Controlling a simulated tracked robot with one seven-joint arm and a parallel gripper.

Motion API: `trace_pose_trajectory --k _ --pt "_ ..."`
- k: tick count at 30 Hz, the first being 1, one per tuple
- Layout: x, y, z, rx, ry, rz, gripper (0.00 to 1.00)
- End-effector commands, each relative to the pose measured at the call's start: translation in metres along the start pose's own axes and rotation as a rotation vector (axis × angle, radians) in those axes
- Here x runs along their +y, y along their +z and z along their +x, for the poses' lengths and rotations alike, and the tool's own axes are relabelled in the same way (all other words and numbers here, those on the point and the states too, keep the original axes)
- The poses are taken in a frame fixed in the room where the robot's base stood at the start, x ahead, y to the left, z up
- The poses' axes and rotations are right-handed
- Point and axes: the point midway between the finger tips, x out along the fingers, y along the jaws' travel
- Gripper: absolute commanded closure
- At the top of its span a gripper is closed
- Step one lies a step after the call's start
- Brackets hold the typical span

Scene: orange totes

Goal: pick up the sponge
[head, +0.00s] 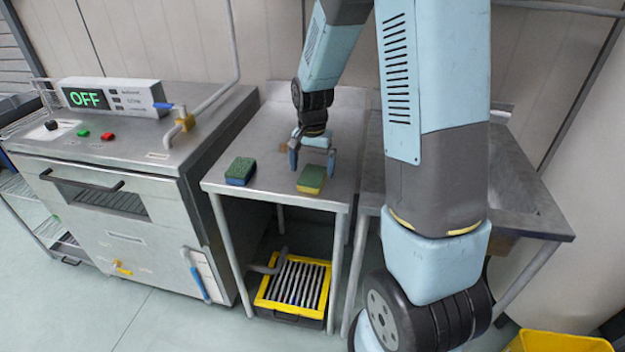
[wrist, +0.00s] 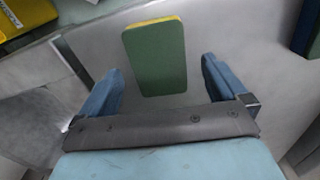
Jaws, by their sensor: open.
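A sponge with a green top and yellow lower side (head: 311,180) lies flat on the steel table, near its front edge. My gripper (head: 311,163) is open and empty, above and just behind this sponge. In the wrist view the same sponge (wrist: 155,55) lies between and beyond the two blue fingers, touching neither as far as I can see. A second sponge, green on top and blue below (head: 240,171), lies to the left on the same table. Part of it shows at the right edge of the wrist view (wrist: 309,30).
The steel table (head: 268,130) is mostly clear around the sponges. A machine with an OFF display (head: 86,98) stands at left. A yellow-rimmed black crate (head: 262,301) sits under the table. A steel sink unit stands at right, partly behind my arm.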

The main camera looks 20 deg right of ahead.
Motion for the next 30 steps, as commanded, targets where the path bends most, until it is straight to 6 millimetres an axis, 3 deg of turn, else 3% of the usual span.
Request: trace_pose_trajectory --k 6,15,30 --pt "0.001 0.0 0.023 -0.001 0.0 0.0 0.01" --pt "0.001 0.0 0.026 0.0 0.0 0.0 0.02" --pt "0.001 0.0 0.025 0.0 0.0 0.0 0.5"
